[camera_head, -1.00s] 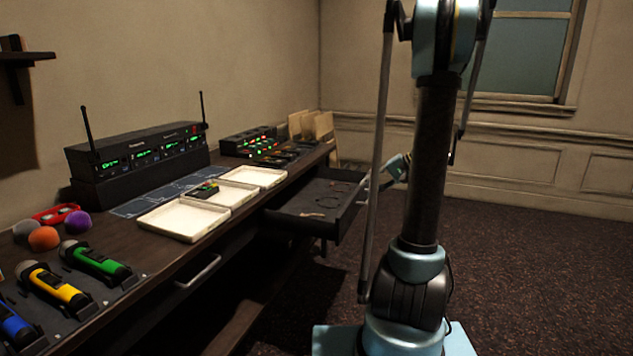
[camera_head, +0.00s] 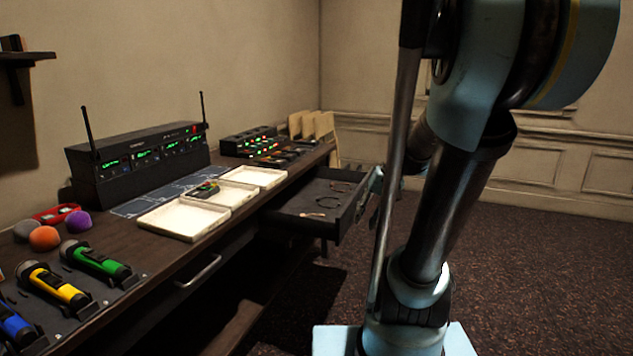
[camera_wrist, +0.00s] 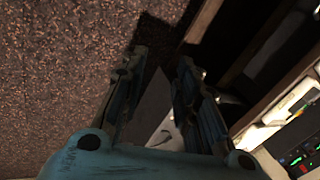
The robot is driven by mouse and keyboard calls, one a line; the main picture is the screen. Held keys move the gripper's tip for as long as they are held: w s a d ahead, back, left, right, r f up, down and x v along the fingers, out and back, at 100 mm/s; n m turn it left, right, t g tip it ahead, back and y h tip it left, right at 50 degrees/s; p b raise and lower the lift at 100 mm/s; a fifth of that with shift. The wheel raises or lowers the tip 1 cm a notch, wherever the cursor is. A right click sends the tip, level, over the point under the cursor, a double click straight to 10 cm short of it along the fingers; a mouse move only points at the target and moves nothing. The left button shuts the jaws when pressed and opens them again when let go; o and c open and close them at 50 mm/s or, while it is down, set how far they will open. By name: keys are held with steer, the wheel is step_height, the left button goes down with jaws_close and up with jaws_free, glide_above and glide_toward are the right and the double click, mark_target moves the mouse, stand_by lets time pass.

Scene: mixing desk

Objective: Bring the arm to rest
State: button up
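My gripper (camera_head: 374,190) is at the right end of the open drawer's front in the head view, partly hidden behind my arm. In the wrist view, my gripper (camera_wrist: 160,60) has its two fingers apart. A grey, flat-sided shape (camera_wrist: 152,105) shows between them, and I cannot tell whether the fingers touch it. No held object is visible. My arm bends over at the right of the head view and covers part of the room.
The drawer (camera_head: 345,218) stands pulled out from the desk (camera_head: 170,262) with small dark items inside. White trays (camera_head: 180,222), coloured microphones (camera_head: 95,262) and a receiver rack (camera_head: 135,155) are on the desk. Carpet at the right (camera_head: 540,250) is clear.

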steer(key=s+d+f+n+h, duration=0.1)
steer(key=s+d+f+h, duration=0.1)
steer(key=s, duration=0.4)
steer(key=s+d+f+n+h, duration=0.1)
steer(key=s+d+f+h, duration=0.1)
steer(key=s+f, duration=0.2)
steer(key=s, duration=0.2)
steer(key=shift+s+f+t, duration=0.25)
steer(key=shift+s+t, duration=0.05)
steer(key=shift+w+f, duration=0.2)
steer(key=shift+w, duration=0.25)
